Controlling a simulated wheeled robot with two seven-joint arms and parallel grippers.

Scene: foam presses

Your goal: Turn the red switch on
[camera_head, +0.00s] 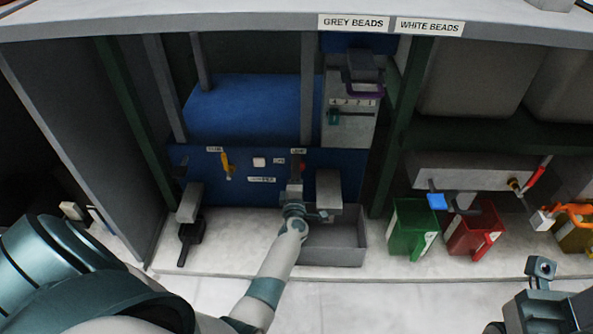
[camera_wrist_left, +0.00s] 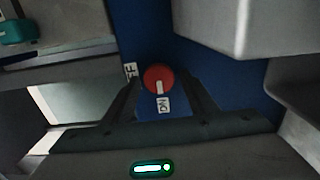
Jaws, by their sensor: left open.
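The red switch (camera_wrist_left: 158,78) is a round knob on the blue panel. Its white mark points down in the left wrist view, toward the ON label (camera_wrist_left: 163,104). The OFF label (camera_wrist_left: 130,71) is at its left. My left gripper (camera_wrist_left: 160,86) is open, with one dark finger on each side of the knob; I cannot tell whether they touch it. In the head view my left gripper (camera_head: 294,188) is in front of the panel, and only a bit of the red switch (camera_head: 301,167) shows. My right gripper (camera_head: 541,274) is at the lower right, away from the panel.
The blue panel (camera_head: 200,165) also carries a yellow lever (camera_head: 227,164) and a white button (camera_head: 259,162). A grey tray (camera_head: 348,248) stands below. Grey blocks flank the gripper. Green (camera_head: 402,228) and red (camera_head: 470,234) bins stand at the right.

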